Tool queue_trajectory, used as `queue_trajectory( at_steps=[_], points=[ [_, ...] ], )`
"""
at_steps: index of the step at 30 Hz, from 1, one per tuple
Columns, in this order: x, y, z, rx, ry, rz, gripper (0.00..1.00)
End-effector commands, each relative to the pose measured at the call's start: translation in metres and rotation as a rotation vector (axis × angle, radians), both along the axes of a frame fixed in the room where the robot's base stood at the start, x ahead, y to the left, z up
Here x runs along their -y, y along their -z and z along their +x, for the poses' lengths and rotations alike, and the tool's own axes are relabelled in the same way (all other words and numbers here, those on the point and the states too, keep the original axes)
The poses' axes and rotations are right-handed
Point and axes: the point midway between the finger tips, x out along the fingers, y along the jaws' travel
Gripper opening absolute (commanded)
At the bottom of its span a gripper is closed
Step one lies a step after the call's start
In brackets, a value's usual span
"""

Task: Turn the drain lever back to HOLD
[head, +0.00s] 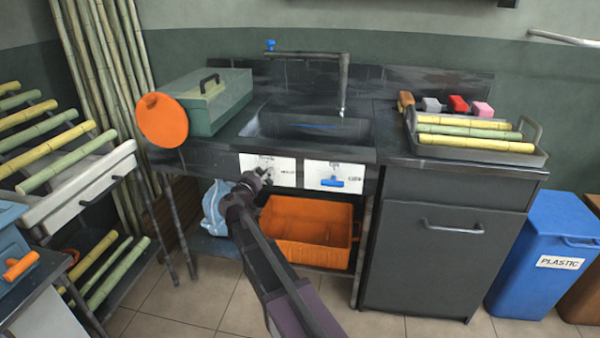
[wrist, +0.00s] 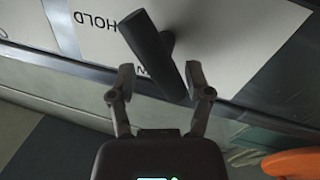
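The drain lever is a dark T-shaped handle (wrist: 150,48) on a white plate with the word HOLD (wrist: 97,23), seen in the wrist view. Its bar lies slanted, with its lower end between the fingertips of my gripper (wrist: 161,75). The fingers are spread, with a gap visible on the left; whether the right finger touches the bar I cannot tell. Other lettering on the plate is partly covered by the bar. In the head view my gripper (head: 258,178) is in front of the left white plate (head: 285,170) under the sink and hides most of the lever.
A second white plate with a blue handle (head: 332,182) is just right. An orange crate (head: 308,232) sits below the sink (head: 310,128). A black cabinet (head: 445,245) stands to the right. A cane rack (head: 75,190) is at left. The floor in front is clear.

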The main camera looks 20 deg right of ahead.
Motion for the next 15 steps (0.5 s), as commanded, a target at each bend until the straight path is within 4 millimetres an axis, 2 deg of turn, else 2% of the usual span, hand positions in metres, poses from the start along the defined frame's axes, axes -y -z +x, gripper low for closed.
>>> queue_trajectory(
  at_steps=[9,15],
  points=[
    [0.005,-0.002,-0.003,0.117,0.001,0.230,0.63],
    [-0.015,0.000,-0.029,0.112,-0.001,0.222,0.63]
  ],
)
